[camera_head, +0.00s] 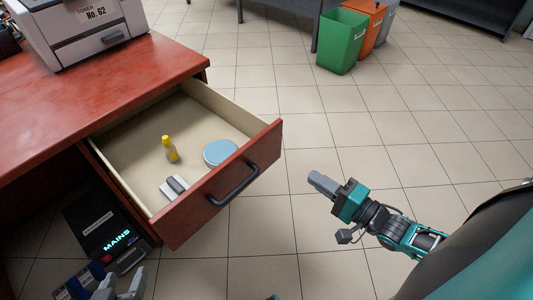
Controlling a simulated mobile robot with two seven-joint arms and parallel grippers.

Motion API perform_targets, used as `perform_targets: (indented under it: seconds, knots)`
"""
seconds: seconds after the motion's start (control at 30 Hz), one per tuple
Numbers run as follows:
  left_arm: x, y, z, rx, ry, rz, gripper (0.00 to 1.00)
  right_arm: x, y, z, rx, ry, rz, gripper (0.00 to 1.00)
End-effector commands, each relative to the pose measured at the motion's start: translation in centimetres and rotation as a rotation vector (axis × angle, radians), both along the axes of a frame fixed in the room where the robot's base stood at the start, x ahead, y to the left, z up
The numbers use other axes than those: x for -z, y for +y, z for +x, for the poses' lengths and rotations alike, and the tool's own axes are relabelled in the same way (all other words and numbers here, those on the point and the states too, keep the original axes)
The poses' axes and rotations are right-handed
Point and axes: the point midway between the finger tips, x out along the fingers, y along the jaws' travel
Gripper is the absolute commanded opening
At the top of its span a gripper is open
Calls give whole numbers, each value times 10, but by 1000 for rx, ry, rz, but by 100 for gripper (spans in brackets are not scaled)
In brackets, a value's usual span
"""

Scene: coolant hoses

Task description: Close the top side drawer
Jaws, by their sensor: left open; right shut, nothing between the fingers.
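The side drawer (140,196) is pulled out from under the red-brown desk, with its front panel (258,159) facing the lower right. A dark bar handle (238,188) is fixed to the panel. My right gripper (315,182) is to the right of the drawer front, apart from the handle, shut and empty. My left gripper (120,287) is at the bottom left edge, below the drawer and partly cut off by the frame; it is open and empty.
The drawer holds a yellow bottle (171,150), a blue round lid (220,153) and a small grey-white item (174,188). A printer (85,30) stands on the desk (140,82). A black MAINS box (103,228) is below the drawer. Tiled floor (330,120) is clear at right; bins (341,42) stand behind.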

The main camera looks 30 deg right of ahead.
Motion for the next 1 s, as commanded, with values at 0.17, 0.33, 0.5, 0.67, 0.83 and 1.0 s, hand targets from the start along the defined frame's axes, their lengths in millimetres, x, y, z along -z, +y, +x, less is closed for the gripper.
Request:
perform_targets:
  seconds: [0.17,0.33,0.5,0.67,0.83,1.0]
  knots:
    - [5,0,0,0,-1,-2,54,0,9,24,0,-4,-1,0]
    - [13,0,-1,0,2,-2,54,1,21,58,1,-5,0,0]
    - [21,-1,-3,-2,8,-4,54,1,33,91,0,-4,-1,0]
    - [27,-2,-4,-7,12,-8,54,1,42,113,1,-1,-1,0]
    - [30,-2,-4,-8,12,-10,54,1,46,125,0,2,-2,0]
    - [30,-2,-4,-8,12,-10,54,0,47,128,0,2,-2,0]
